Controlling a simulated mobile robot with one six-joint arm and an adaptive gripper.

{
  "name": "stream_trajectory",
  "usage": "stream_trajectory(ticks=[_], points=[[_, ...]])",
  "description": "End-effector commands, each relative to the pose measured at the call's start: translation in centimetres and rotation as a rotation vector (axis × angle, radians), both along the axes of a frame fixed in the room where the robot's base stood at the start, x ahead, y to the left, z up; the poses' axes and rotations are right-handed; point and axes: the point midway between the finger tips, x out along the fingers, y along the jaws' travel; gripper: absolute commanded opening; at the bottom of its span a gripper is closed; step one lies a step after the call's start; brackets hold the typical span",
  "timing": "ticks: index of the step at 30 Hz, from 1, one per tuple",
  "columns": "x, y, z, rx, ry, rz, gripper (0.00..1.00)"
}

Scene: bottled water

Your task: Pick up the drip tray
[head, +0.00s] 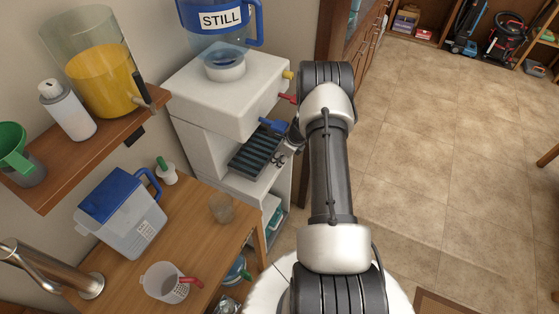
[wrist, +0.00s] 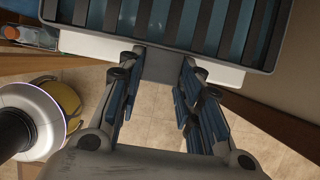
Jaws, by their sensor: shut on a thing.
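The drip tray (head: 252,155) is dark, slatted and rectangular, at the water dispenser (head: 222,98) below its taps. In the wrist view the drip tray (wrist: 165,66) fills the top, with a grey rim, dark slats and a grey tab at its near edge. My gripper (head: 284,157) is at the tray's right-hand end in the head view, partly hidden by my arm. In the wrist view my gripper (wrist: 160,68) has its fingers on either side of the tab, shut on the tray. A white dispenser edge shows just below the tray.
Blue (head: 272,125), red (head: 287,98) and yellow (head: 288,75) taps stick out above the tray. A wooden counter at left holds a blue-lidded jug (head: 120,215), a glass (head: 221,208) and a measuring jug (head: 166,283). The tiled floor (head: 440,150) at right is clear.

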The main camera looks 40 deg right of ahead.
Motion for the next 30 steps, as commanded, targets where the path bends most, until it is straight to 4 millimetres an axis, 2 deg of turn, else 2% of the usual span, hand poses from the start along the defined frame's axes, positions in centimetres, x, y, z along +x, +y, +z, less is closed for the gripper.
stream_trajectory(ticks=[7, 14, 19, 30], points=[[0.0, 0.0, 1.7, 0.0, -0.001, 0.0, 0.0], [-1.3, -0.6, 1.6, 0.001, -0.001, -0.002, 0.0], [-2.8, -1.2, 1.6, 0.001, 0.0, -0.002, 0.0], [-7.8, -3.3, 1.6, 0.002, 0.0, -0.004, 0.0]])
